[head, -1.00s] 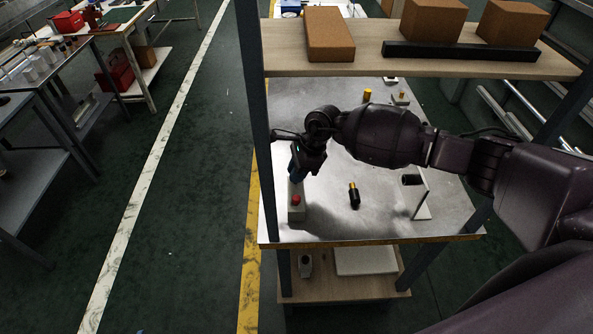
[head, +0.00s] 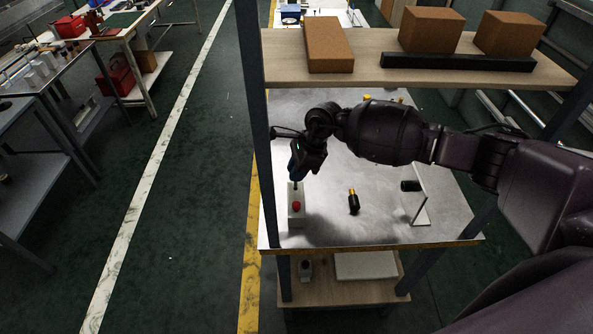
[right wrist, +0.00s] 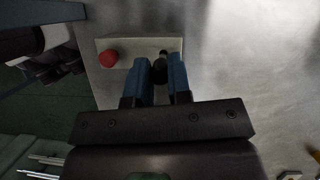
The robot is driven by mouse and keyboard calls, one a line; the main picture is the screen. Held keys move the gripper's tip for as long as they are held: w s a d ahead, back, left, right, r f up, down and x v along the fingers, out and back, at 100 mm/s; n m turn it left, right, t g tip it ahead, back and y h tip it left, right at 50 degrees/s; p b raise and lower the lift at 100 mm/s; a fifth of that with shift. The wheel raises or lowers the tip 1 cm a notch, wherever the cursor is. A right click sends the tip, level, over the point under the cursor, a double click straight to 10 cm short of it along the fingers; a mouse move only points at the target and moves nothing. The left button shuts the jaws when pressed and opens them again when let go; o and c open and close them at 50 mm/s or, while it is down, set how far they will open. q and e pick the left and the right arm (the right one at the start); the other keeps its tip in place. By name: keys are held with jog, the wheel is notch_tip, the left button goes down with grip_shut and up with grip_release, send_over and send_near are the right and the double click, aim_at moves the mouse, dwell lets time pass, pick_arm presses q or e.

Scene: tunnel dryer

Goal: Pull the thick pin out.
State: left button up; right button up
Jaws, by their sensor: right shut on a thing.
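A beige block (head: 297,218) sits near the left front of the grey metal table, with a red round knob (head: 296,206) on top. My right gripper (head: 296,176) is above the block's far end, with blue fingers shut on a dark pin (right wrist: 159,70). A dark stem shows below the fingers in the head view. In the right wrist view the block (right wrist: 127,45) lies beyond the fingers, and a small dark spot shows at the pin's far end. I cannot tell whether the pin's lower end is clear of the block. My left gripper is not in view.
A black and yellow cylinder (head: 353,201) stands on the table right of the block. A white upright plate with a black part (head: 410,185) is farther right. A wooden shelf (head: 370,70) with brown boxes hangs over the back, and a grey post (head: 252,90) rises at left.

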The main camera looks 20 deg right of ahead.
dwell(0.3)
jog(key=shift+r, duration=1.5)
